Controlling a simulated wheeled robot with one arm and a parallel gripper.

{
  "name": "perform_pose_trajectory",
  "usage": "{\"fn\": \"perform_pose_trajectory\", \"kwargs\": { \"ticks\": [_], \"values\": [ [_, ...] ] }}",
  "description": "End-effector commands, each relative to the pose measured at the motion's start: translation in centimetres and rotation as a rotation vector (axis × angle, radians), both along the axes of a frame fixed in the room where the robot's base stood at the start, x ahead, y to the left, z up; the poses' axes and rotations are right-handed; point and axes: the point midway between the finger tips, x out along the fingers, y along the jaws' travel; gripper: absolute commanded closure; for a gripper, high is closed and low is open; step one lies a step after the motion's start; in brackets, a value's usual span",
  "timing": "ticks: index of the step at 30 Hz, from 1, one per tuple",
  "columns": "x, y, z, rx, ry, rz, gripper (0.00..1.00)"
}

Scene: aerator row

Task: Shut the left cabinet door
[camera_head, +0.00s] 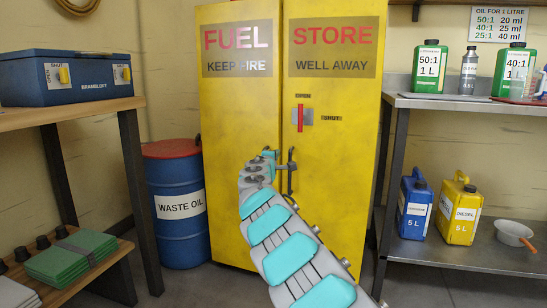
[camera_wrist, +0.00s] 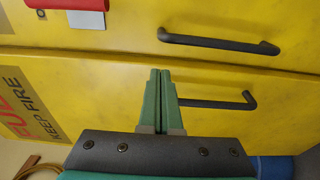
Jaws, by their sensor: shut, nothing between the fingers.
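The yellow fuel cabinet stands ahead. Its left door (camera_head: 225,110) is marked "FUEL" and "KEEP FIRE"; it is the lower yellow panel in the wrist view (camera_wrist: 90,95). It looks shut or nearly shut; I cannot tell if a small gap remains at the seam. My gripper (camera_wrist: 160,72) is shut and empty, its green fingers over the left door near the seam. The left door's dark handle (camera_wrist: 225,104) shows beside the fingers, partly hidden by them. In the head view my gripper (camera_head: 269,154) is in front of the cabinet near the handles, mostly hiding the left one.
The right door (camera_head: 335,120) has its own dark handle (camera_head: 290,176) and a red latch piece (camera_head: 300,117). A blue waste oil drum (camera_head: 178,232) stands left of the cabinet, beside a wooden bench (camera_head: 70,112). A metal shelf unit (camera_head: 460,104) with cans stands right.

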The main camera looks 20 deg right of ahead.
Motion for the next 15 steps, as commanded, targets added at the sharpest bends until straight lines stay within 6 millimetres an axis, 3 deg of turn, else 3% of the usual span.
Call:
{"fn": "perform_pose_trajectory", "kwargs": {
  "ticks": [15],
  "values": [
    [-4.3, -3.4, 0.2, -0.005, 0.000, -0.005, 1.00]
  ]
}}
